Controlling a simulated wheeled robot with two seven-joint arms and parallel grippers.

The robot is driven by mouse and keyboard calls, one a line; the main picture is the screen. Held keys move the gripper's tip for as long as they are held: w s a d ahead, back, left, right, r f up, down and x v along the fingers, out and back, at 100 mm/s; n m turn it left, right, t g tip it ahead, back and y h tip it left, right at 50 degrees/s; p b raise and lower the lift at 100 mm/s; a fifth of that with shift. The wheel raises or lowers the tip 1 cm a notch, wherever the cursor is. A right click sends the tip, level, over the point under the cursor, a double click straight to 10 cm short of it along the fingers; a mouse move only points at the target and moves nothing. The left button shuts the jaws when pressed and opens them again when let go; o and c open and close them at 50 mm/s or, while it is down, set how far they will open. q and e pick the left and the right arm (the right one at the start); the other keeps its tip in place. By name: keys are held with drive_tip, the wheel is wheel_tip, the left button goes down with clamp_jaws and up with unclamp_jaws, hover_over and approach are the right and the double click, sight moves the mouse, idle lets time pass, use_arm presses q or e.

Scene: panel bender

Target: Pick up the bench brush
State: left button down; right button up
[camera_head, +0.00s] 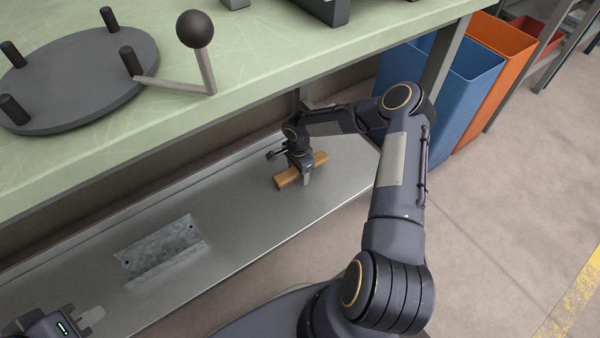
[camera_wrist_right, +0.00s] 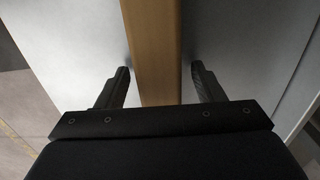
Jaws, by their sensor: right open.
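The bench brush (camera_head: 288,178) shows as a wooden bar lying on the grey lower shelf (camera_head: 240,238) under the green bench. My right gripper (camera_head: 306,176) is down over it. In the right wrist view the wooden bar (camera_wrist_right: 152,45) runs between the two open fingers of the right gripper (camera_wrist_right: 163,82), with a gap visible on each side. Its bristles do not show. My left gripper (camera_head: 90,318) is at the lower left corner, partly cut off, over the shelf and away from the brush; its fingers look apart.
A bent sheet-metal piece (camera_head: 160,250) lies on the shelf left of the brush. The green bench top (camera_head: 270,55) overhangs the shelf and carries a round dark plate (camera_head: 75,75) with pegs and a ball-ended lever (camera_head: 195,30). Blue (camera_head: 462,85) and orange (camera_head: 500,38) bins stand at the right.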

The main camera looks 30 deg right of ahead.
drive_tip(key=shift+r, duration=0.1)
drive_tip(key=c, duration=1.1)
drive_tip(key=shift+c, duration=0.2)
use_arm(q)
drive_tip(key=shift+r, duration=0.15)
use_arm(e)
drive_tip(key=shift+r, duration=0.15)
